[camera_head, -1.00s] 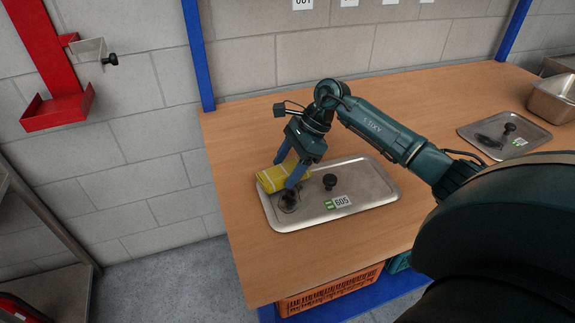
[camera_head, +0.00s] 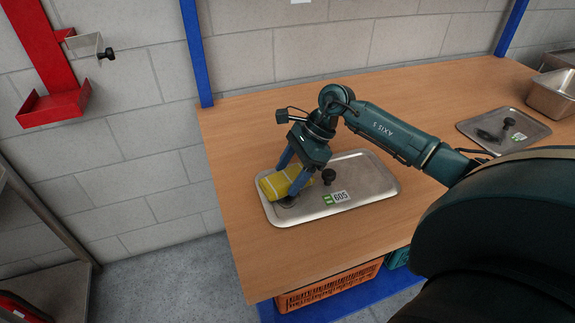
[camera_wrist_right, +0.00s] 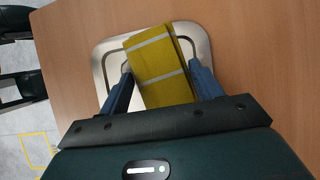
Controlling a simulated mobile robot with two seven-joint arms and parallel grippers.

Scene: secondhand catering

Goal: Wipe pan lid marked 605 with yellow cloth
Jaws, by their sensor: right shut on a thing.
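The pan lid marked 605 (camera_head: 365,182) lies flat on the wooden table, a silver rectangle with a black knob and a 605 label. My right gripper (camera_head: 290,184) is shut on the folded yellow cloth (camera_head: 273,188) over the lid's left end. In the right wrist view the cloth (camera_wrist_right: 160,75), yellow with pale stripes, sits between the two blue fingers and covers much of the lid (camera_wrist_right: 200,40). My left gripper is not in view.
Another lid with a black knob and a dark smudge (camera_head: 490,134) lies at the right of the table (camera_head: 290,120). A metal pan (camera_head: 552,95) stands beyond it. An orange crate (camera_head: 330,287) is below the table. The table behind the 605 lid is clear.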

